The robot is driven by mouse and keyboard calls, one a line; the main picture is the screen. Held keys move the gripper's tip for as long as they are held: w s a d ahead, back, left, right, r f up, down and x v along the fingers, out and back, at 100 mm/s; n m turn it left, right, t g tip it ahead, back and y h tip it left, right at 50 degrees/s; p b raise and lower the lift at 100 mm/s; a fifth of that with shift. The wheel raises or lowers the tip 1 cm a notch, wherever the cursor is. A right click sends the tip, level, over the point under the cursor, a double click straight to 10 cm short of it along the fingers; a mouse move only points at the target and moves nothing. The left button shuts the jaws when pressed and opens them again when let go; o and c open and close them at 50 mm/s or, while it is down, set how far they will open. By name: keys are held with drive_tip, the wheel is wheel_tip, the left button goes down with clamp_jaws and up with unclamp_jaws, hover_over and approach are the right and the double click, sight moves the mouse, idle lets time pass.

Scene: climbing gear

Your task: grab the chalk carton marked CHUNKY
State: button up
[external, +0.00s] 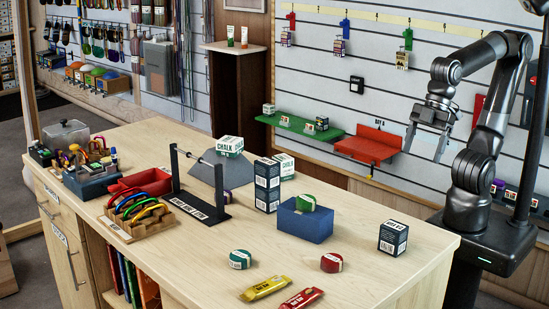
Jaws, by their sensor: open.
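Several chalk cartons show, but I cannot read CHUNKY on any of them. A white and green carton (230,145) with CHALK lettering sits on a grey wedge. Another white and green carton (284,163) shows behind a stack of dark navy cartons (266,184), its lower part hidden. A single dark navy carton (393,238) stands on the table's right side, near my base. My gripper (424,152) is open and empty, pointing down, raised well above and behind the single dark carton, in front of the slatted wall.
Green (240,259) and red (331,262) round items and yellow (264,288) and red (301,299) wrapped bars lie at the front. A black stand (205,212) rises mid-table. Small cartons sit on a green wall shelf (296,126).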

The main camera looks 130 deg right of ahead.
drive_tip(key=w+d+r+g, duration=0.1)
drive_tip(key=w+d, duration=0.6)
drive_tip(key=d, duration=0.5)
drive_tip(key=m+g, duration=0.2)
drive_tip(key=g, duration=0.2)
approach(283, 168)
drive_tip(key=shift+s+d+f, duration=0.25)
drive_tip(key=shift+s+d, duration=0.8)
drive_tip(key=shift+d, duration=0.1)
drive_tip(key=shift+d+f, duration=0.15)
drive_tip(key=shift+f, duration=0.2)
wheel_tip(283, 168, down, 10)
drive_tip(key=shift+s+f, duration=0.1)
drive_tip(key=shift+s, duration=0.1)
drive_tip(key=c, duration=1.1)
